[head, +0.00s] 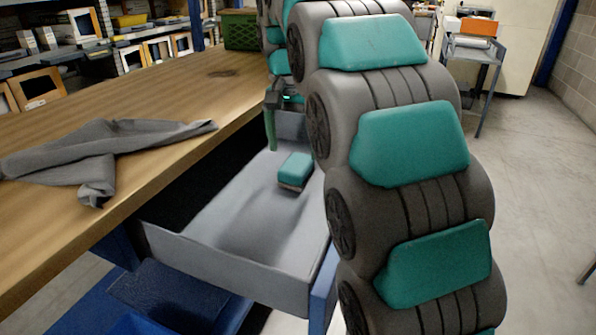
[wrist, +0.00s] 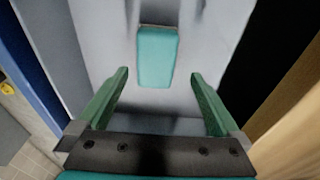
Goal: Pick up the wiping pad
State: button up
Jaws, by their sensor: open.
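The wiping pad (head: 295,170) is a small teal block with a pale underside. It lies on the floor of an open grey drawer (head: 225,262) under the wooden bench. In the wrist view the pad (wrist: 157,56) lies ahead of my gripper (wrist: 158,82), roughly centred between the lines of its two green fingers. The fingers are spread wide and hold nothing. In the head view my gripper (head: 271,130) hangs over the far part of the drawer, beyond the pad, partly hidden by my arm. The pad looks apart from the fingers.
The wooden bench top (head: 150,90) overhangs the drawer's left side, with a grey cloth (head: 95,155) on it. A green crate (head: 240,30) stands at the bench's far end. The drawer walls surround the pad. Open floor (head: 540,200) lies to the right.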

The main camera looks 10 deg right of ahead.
aim_at(296, 162)
jog(key=f+b, duration=0.1)
jog(key=f, duration=0.2)
jog(key=f+b, duration=0.1)
jog(key=shift+s+d+f+b, duration=0.2)
jog(key=shift+d+f+b, duration=0.05)
jog(key=shift+b, duration=0.05)
jog(key=shift+w+f, duration=0.1)
jog(key=shift+f, duration=0.3)
jog(key=shift+r, duration=0.1)
jog(key=c, duration=1.5)
jog(key=shift+r, duration=0.1)
jog(key=shift+r, duration=0.7)
notch_tip(296, 162, up, 8)
jog(key=p, duration=0.3)
jog(key=shift+r+p, duration=0.2)
jog(key=shift+p, duration=0.15)
